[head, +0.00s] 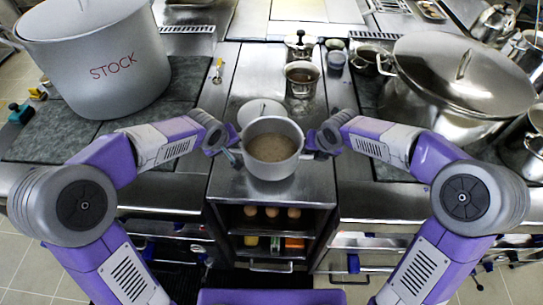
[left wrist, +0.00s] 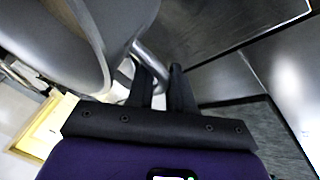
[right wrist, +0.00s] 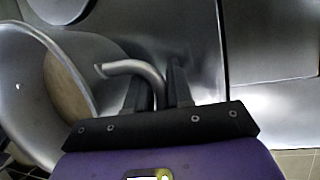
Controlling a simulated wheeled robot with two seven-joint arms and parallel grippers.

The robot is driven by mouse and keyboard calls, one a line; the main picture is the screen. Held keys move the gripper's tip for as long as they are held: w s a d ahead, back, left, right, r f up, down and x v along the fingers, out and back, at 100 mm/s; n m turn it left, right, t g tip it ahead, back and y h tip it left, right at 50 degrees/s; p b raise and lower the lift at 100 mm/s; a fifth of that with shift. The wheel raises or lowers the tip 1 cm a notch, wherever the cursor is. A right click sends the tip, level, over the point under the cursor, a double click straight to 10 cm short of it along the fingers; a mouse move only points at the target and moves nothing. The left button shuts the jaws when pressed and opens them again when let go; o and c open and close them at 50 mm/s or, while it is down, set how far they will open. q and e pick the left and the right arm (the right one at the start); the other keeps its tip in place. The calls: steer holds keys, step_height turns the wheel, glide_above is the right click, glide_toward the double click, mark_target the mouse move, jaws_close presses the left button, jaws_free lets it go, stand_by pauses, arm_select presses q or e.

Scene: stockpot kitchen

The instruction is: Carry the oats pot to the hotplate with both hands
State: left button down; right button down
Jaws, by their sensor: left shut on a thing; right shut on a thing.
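The oats pot (head: 272,166) is a grey metal pot with beige-brown contents, between my two grippers at the front of the middle counter in the head view. My left gripper (head: 236,152) is shut on its left handle, and the handle shows between the fingers in the left wrist view (left wrist: 146,62). My right gripper (head: 310,150) is shut on its right handle, which curves to the fingers in the right wrist view (right wrist: 135,69). The pot looks level. I cannot tell whether its base touches the counter. I cannot single out the hotplate with certainty.
A large STOCK pot (head: 105,65) stands on dark plates at left. A large lidded pan (head: 455,85) stands at right. A white plate (head: 262,108), a smaller pot (head: 301,78) and a lidded pot (head: 299,44) are behind the oats pot. Shelves with eggs (head: 272,212) are below.

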arm_select(q)
steer(key=shift+r, duration=0.4)
arm_select(e)
steer(key=shift+w+r, duration=0.15)
steer(key=shift+r, duration=0.4)
arm_select(q)
steer(key=shift+f, duration=0.1)
